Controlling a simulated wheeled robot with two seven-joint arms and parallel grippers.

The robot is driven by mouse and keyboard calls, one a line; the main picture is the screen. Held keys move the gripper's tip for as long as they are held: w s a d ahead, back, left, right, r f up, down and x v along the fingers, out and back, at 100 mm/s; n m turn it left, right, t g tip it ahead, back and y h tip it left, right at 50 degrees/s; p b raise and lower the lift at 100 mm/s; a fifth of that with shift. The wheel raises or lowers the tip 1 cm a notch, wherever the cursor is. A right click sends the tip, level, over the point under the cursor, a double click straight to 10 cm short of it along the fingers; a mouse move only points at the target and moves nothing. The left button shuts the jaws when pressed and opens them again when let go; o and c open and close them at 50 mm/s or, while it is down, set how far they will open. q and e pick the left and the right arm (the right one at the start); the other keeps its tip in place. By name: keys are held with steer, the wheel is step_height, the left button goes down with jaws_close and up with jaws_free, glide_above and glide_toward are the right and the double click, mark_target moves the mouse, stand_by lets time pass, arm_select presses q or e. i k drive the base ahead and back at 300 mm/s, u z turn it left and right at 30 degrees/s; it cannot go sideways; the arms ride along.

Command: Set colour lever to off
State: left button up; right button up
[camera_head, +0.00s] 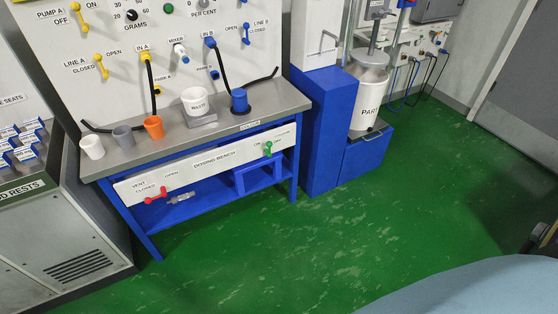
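A green lever (268,149) is on the right end of the white front panel (207,165) of the dosing bench. Small labels sit beside it. One side seems to read ON and the other OFF, and the small label above is too small to read surely, so I cannot be certain that this is the colour lever or which way it is set. A red lever (157,195) marked vent, with OPEN and CLOSED, is on the left end of the same panel. Neither of my grippers is in view.
The bench top (132,158) holds white, grey and orange cups, a weighing scale and a blue cup. Yellow, white and blue levers are on the panel behind. A blue cabinet (322,130) stands right of the bench. Green floor (260,245) in front is clear.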

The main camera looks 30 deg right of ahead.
mark_target(270, 144)
steer(key=z, duration=0.4)
steer(key=i, duration=1.55)
steer(key=u, duration=0.25)
